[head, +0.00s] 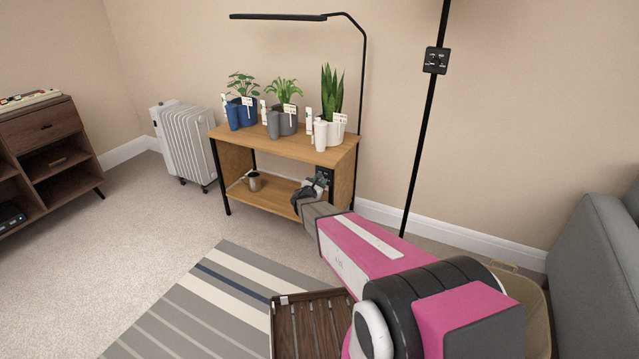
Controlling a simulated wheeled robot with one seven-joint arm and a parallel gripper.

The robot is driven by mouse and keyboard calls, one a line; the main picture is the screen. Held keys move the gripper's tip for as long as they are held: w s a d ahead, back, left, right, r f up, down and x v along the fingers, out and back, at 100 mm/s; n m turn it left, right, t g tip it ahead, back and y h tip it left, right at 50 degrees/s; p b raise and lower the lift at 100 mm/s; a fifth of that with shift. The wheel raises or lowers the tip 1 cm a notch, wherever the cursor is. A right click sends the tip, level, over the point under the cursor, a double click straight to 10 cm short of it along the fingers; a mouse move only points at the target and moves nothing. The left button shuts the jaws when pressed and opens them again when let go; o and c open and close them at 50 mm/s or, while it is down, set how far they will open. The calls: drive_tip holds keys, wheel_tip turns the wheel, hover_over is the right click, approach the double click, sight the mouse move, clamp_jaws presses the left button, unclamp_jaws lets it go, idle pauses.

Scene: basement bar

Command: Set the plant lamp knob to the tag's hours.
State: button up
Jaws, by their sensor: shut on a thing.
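The plant lamp (280,16) is a thin black bar on a bent pole above a wooden stand (275,146) with three potted plants. A black control box (325,174) sits at the stand's right front, below its top. My gripper (317,186) is at this box, shut on what appears to be its knob. The fingers hide the knob, so its setting cannot be read. White tags stand at the blue pot (248,116), the grey pot (287,124) and the white pot (336,130). Their writing is too small to read.
A second black box (437,60) is on a black pole at the right. A white radiator (187,140) stands left of the stand. A small metal can (254,181) is on the lower shelf. A slatted wooden tray (300,330) and grey sofa (600,270) are nearby.

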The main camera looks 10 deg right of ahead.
drive_tip(key=m, duration=1.1)
idle(0.3)
drive_tip(key=shift+m, duration=0.4)
drive_tip(key=o, duration=0.9)
drive_tip(key=shift+s, duration=0.1)
drive_tip(key=v, duration=1)
drive_tip(key=shift+s+a, duration=0.25)
drive_tip(key=shift+s, duration=0.05)
